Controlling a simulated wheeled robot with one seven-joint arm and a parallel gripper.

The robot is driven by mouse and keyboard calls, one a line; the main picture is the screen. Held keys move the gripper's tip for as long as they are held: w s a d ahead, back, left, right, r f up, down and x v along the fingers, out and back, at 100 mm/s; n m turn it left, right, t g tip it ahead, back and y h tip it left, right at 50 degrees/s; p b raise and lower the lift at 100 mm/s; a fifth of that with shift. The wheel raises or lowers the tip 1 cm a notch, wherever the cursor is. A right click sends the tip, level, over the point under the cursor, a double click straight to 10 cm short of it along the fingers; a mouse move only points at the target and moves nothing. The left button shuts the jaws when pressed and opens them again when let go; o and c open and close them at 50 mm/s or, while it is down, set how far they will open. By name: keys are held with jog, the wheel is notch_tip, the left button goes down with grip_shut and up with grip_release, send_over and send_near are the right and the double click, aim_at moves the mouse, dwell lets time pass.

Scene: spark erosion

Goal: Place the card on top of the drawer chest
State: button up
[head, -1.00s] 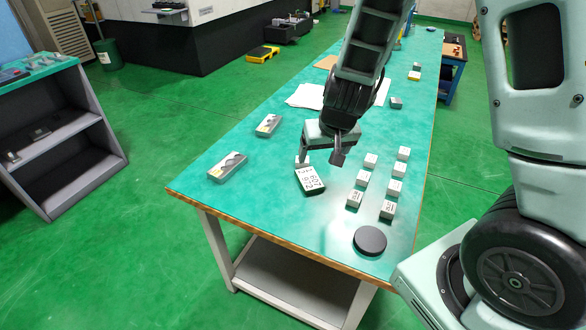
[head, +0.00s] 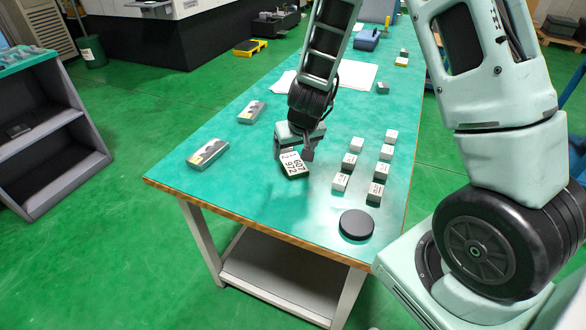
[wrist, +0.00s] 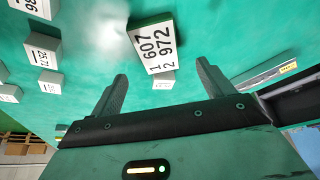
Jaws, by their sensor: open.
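The card (head: 293,164) is white with black numbers, "607" and "972" among them, and has a dark edge. It is on the near part of the green bench top, and it also shows in the wrist view (wrist: 156,48). My gripper (head: 298,152) is low over the bench, right at the far side of the card. In the wrist view the fingers of my gripper (wrist: 162,70) are spread, with the card just beyond the tips, roughly between them. I cannot tell whether they touch it. I cannot make out a drawer chest in either view.
Several small white labelled blocks (head: 349,160) stand in two rows right of the card. A black round disc (head: 356,224) lies near the front corner. Two grey blocks (head: 208,155) lie along the left edge. White sheets (head: 355,77) lie farther back. A grey shelf unit (head: 60,150) stands left.

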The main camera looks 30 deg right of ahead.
aim_at(292, 161)
jog(key=shift+b+x, duration=0.45)
jog(key=shift+x, duration=2.15)
jog(key=shift+f, duration=0.2)
jog(key=shift+d, duration=0.1)
jog(key=c, duration=1.2)
jog(key=shift+r, duration=0.15)
